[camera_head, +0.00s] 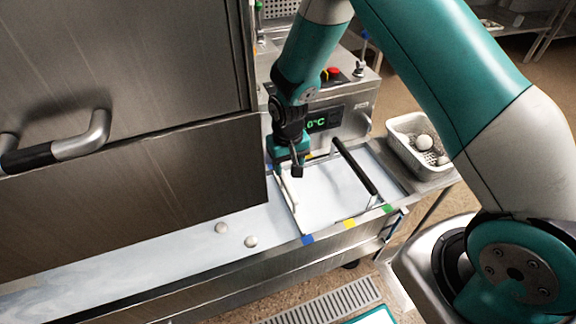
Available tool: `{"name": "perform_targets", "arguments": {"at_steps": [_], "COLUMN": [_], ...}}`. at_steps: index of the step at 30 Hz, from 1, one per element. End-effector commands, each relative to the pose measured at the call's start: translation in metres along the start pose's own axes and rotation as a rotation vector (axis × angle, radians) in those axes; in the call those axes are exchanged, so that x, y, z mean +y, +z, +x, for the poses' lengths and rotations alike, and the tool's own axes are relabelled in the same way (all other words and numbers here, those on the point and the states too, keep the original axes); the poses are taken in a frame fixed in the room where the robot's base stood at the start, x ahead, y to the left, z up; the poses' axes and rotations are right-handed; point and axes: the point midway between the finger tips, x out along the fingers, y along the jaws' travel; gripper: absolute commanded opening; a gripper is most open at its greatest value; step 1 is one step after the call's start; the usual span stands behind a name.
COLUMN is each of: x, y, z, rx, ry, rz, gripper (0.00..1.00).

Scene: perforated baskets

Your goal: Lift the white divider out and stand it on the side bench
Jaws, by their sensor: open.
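The white divider (290,207) shows as a thin pale strip standing across the long steel trough (262,246), near a blue mark on the front rim. My gripper (288,173) is open at the divider's far end, right above or around its top edge. Whether the fingers touch it cannot be told, and the gripper hides part of that end. A steel side bench (437,184) at the right end of the trough carries a perforated basket.
The basket (403,150) holds white balls (424,142). A black bar (355,167) crosses the trough to the right. A large steel hood (120,110) with a handle blocks the left.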

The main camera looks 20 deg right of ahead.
Motion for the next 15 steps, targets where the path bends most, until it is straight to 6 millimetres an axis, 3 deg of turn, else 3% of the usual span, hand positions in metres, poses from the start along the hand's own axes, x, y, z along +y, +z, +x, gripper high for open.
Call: {"name": "perform_targets", "arguments": {"at_steps": [5,15], "x": [0.0,0.0], "y": [0.0,0.001], "z": [0.015,0.074], "rx": [-0.001,-0.002], "ry": [0.001,0.001], "rz": [0.001,0.0], "gripper": [0.51,0.51]}}
